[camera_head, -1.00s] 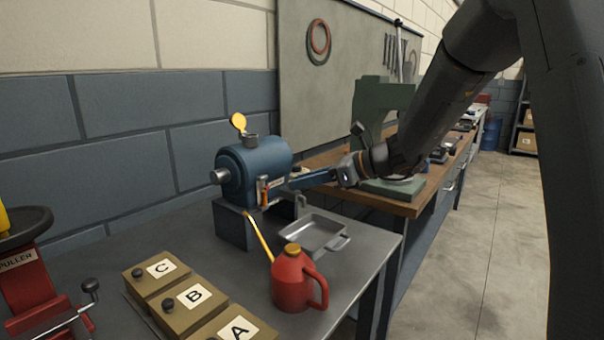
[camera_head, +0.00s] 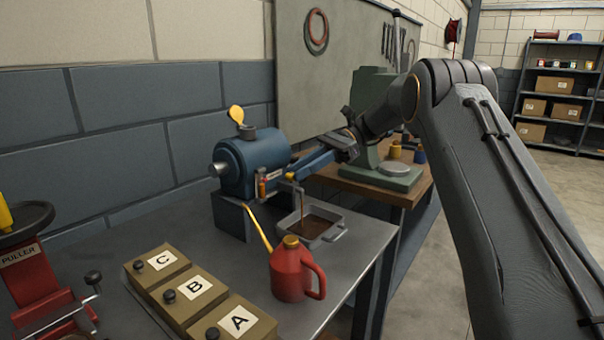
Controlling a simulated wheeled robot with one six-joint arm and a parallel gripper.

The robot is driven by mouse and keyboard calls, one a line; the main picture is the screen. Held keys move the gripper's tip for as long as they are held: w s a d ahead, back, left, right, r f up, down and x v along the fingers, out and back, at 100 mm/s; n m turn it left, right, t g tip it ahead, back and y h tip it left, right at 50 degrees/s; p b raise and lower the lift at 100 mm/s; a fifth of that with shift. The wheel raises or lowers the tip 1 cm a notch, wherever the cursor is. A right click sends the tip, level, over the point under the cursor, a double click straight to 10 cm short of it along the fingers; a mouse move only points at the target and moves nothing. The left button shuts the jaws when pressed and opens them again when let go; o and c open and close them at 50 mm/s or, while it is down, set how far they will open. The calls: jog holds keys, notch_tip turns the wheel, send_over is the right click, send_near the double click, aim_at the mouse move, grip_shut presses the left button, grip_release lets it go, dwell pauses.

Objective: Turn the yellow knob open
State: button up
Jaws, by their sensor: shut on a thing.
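The blue casing (camera_head: 252,160) stands on its dark stand on the grey bench. The small yellow knob (camera_head: 290,177) is low on its right end, at the tips of my gripper (camera_head: 296,171). My gripper reaches in from the right with long blue fingers, tilted down to the left, and is shut on the knob. The fingers partly hide the knob. Below it, a thin brown stream (camera_head: 301,204) runs down into the grey tray (camera_head: 337,236), which holds dark brown liquid.
A red oil can (camera_head: 290,273) with a yellow spout stands in front of the tray. Boxes marked A, B and C (camera_head: 163,261) and a red puller (camera_head: 38,285) are at the front left. A green press (camera_head: 375,125) stands on the wooden bench behind.

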jog(key=shift+w+a+n+g+h+b, duration=0.1)
jog(key=shift+w+n+g+h+b, duration=0.1)
jog(key=shift+n+g+h+b, duration=0.4)
jog(key=shift+n+g, duration=0.3)
jog(key=shift+g, duration=0.1)
jog(key=o, duration=1)
jog(key=shift+o, duration=0.2)
jog(key=shift+s+r+t+y+p, duration=0.1)
jog(key=shift+t+y+p, duration=0.2)
jog(key=shift+p, duration=0.05)
